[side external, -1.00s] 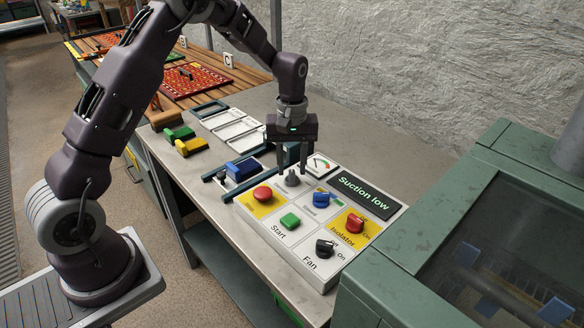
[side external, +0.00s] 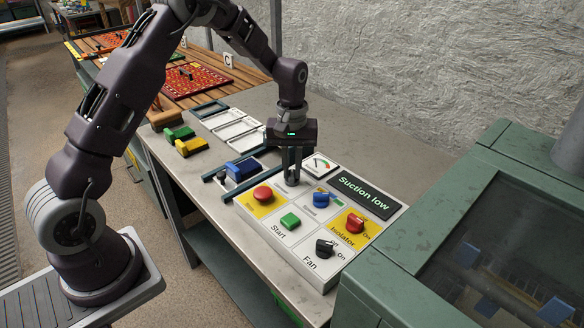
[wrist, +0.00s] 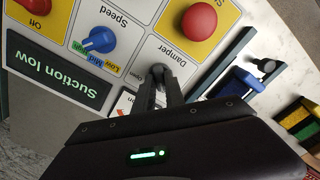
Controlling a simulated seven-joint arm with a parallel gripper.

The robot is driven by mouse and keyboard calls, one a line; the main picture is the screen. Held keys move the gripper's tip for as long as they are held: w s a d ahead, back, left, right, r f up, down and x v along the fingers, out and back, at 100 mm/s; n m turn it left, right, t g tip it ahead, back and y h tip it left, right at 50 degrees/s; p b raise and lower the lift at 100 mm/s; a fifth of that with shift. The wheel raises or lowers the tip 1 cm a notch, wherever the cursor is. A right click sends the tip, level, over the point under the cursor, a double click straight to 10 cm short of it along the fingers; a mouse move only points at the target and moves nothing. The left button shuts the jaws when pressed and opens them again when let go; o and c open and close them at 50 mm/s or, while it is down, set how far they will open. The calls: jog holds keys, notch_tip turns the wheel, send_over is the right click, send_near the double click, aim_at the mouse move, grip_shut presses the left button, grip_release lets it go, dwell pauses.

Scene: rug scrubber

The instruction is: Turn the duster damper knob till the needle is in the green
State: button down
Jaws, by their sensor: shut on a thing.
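The grey damper knob (wrist: 158,71) sits on a white square marked "Damper" on the control panel. My gripper (side external: 292,181) points down over it and is shut on the knob, with a finger on either side; it also shows in the wrist view (wrist: 162,80). The fingers hide most of the knob in the side view. The gauge (side external: 320,164) is just behind the knob, with a small coloured scale. Its needle is too small to read in the side view, and my gripper mostly covers the gauge in the wrist view. The display (side external: 364,194) reads "Suction low".
Close to the knob are a red button (side external: 262,194), a blue speed knob (side external: 321,199) and a green start button (side external: 290,221). A red isolator knob (side external: 355,224) and black fan knob (side external: 324,248) are nearer the front. A blue block (side external: 243,169) lies left of the panel.

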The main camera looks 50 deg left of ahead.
aim_at(292, 173)
jog(key=m, duration=0.3)
jog(key=shift+m, duration=0.3)
jog(key=m, duration=0.4)
jog(key=shift+r+m, duration=0.1)
jog(key=shift+m, duration=0.2)
jog(key=c, duration=1.4)
grip_release()
notch_tip(292, 173, up, 7)
jog(key=shift+r, duration=0.1)
